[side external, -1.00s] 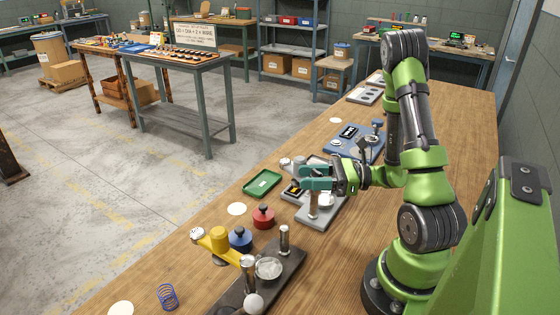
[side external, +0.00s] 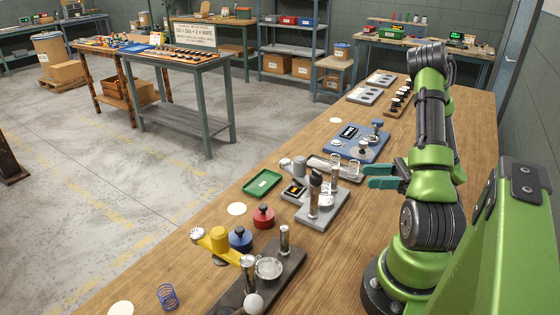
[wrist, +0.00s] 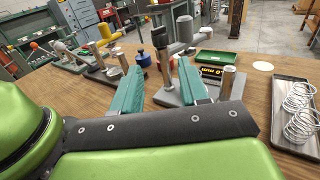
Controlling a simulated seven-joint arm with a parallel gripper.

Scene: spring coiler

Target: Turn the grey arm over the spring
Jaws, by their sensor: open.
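The grey fixture (side external: 340,208) stands on the wooden bench, with two upright metal posts and a black-topped knob (side external: 316,178). Its grey arm, with a thick grey cylinder (side external: 299,168) and a pale ball end, points to the far left, away from my robot base. In the wrist view the arm's cylinder (wrist: 185,27) shows beyond the fixture. I cannot clearly make out a spring on this fixture. My gripper (side external: 372,177) is open and empty, to the right of the fixture and apart from it. In the wrist view its teal fingers (wrist: 160,68) frame the near post.
A tray of loose springs (wrist: 290,147) lies beside the fixture. A green tray (side external: 262,184), red pot (side external: 263,217) and blue pot (side external: 240,239) are nearby. A second fixture has a yellow arm (side external: 218,238). A blue station (side external: 356,142) stands farther back.

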